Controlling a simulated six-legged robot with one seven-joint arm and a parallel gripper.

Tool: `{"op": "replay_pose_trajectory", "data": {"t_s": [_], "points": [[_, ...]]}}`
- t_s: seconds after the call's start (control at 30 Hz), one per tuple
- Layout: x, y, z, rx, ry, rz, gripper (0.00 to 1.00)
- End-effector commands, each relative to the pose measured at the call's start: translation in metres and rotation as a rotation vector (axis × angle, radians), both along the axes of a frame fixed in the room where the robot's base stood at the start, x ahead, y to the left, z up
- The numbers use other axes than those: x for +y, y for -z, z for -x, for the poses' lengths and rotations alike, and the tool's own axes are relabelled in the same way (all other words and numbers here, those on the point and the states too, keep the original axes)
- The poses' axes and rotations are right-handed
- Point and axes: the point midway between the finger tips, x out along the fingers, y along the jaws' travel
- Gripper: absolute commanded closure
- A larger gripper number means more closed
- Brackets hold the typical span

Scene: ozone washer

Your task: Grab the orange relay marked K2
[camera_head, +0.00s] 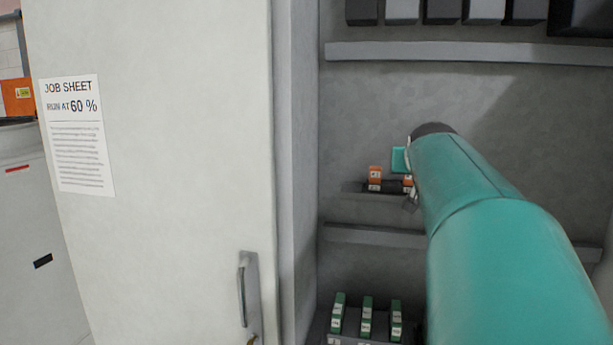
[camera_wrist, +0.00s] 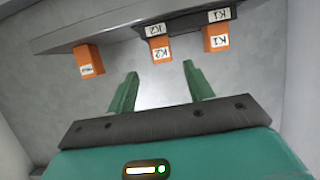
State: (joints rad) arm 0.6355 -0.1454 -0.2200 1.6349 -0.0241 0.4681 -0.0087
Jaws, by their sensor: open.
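The orange relay marked K2 (camera_wrist: 159,50) sits on the dark rail in the wrist view, under a socket label that also reads K2. My gripper (camera_wrist: 161,70) is open and empty, its two green fingers pointing at the rail. The K2 relay shows roughly in line with the gap between the fingertips; I cannot tell how far ahead it is. In the head view my teal arm hides most of the gripper and part of the rail, and I cannot tell which orange block there is K2.
The orange relay marked K1 (camera_wrist: 216,40) is right of K2 in the wrist view. Another orange relay (camera_wrist: 88,60), its label unreadable, is at left. In the head view, green relays (camera_head: 367,318) stand below, and a cabinet door (camera_head: 170,170) with a job sheet (camera_head: 77,135) is at left.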

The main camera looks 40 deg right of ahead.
Motion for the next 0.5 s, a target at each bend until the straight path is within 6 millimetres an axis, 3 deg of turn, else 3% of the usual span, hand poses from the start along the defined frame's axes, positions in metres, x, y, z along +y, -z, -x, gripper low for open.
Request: {"op": "replay_pose_trajectory", "data": {"t_s": [0.5], "points": [[-0.042, 0.028, -0.038, 0.003, 0.000, -0.002, 0.48]]}}
